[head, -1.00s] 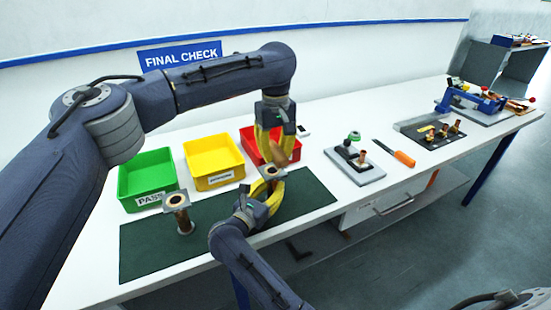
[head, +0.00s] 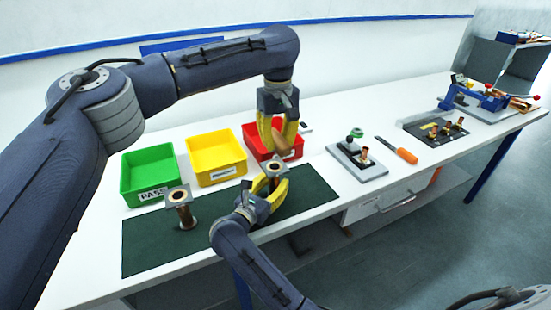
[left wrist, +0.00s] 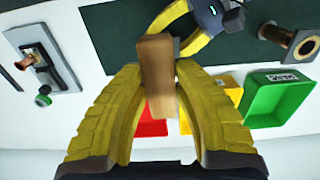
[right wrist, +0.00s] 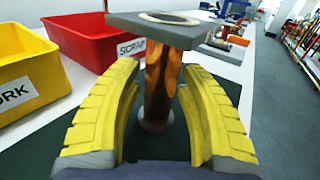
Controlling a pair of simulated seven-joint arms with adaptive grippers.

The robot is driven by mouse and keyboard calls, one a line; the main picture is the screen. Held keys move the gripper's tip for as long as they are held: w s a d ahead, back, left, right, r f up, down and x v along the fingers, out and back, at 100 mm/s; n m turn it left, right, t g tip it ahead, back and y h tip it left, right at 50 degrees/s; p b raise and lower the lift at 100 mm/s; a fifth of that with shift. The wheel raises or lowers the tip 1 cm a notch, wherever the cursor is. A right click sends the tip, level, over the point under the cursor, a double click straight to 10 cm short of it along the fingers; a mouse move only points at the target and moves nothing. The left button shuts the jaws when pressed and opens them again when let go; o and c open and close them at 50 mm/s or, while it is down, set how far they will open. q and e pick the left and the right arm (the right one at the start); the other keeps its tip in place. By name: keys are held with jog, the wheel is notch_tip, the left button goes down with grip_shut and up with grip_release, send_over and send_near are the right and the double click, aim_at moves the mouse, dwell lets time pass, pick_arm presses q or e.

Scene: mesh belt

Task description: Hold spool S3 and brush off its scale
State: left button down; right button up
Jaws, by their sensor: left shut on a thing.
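My left gripper (head: 279,133) is shut on a brown wooden block-like handle (left wrist: 157,75), likely the brush; its bristles are not clear to see. It hangs above and just behind a copper spool (right wrist: 163,85) with a square grey top plate. My right gripper (head: 268,190) has its yellow fingers on both sides of this spool, and a narrow gap seems to show in the right wrist view. The spool stands upright on the dark green mat (head: 150,245). A second spool (head: 180,205) stands at the mat's left. No label marks which is S3, and scale cannot be made out.
Green (head: 150,185), yellow (head: 215,165) and red (head: 255,150) bins stand behind the mat. To the right lie a grey fixture plate (head: 360,170), an orange-handled tool (head: 400,150) and a dark tray (head: 435,133). The mat between the two spools is clear.

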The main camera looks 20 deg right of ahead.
jog(key=shift+o, duration=1.1)
jog(key=shift+s, duration=0.1)
jog(key=shift+v, duration=4.15)
jog(key=x, duration=0.8)
pick_arm(q)
jog(key=shift+f, duration=0.15)
pick_arm(e)
jog(key=shift+w+d, duration=0.15)
jog(key=shift+w, duration=0.1)
pick_arm(q)
jog(key=shift+f, duration=0.7)
